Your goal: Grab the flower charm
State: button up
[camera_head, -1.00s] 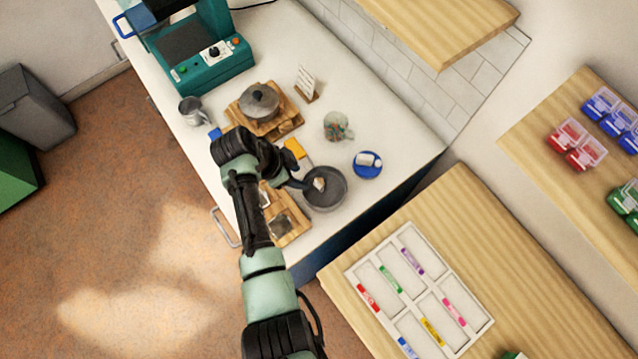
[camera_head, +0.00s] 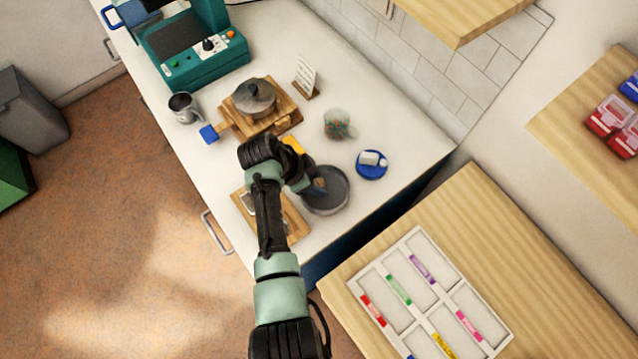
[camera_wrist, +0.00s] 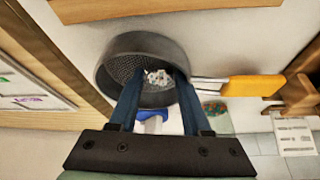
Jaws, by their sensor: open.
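A small pale, silvery cluster, which looks like the flower charm (camera_wrist: 158,78), lies in a dark grey round bowl (camera_wrist: 112,58) in the wrist view. The bowl (camera_head: 338,204) stands near the counter's right end in the head view, where my gripper hides the charm. My gripper (camera_wrist: 160,73) is open, with one blue finger on each side of the charm in the wrist picture. I cannot tell whether the fingertips touch it or the bowl. In the head view my gripper (camera_head: 316,187) points down over the bowl's left part.
A blue dish (camera_head: 371,174) with white pieces and a glass jar (camera_head: 338,125) stand near the bowl.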

grip_shut()
jog(key=shift+r, duration=0.1)
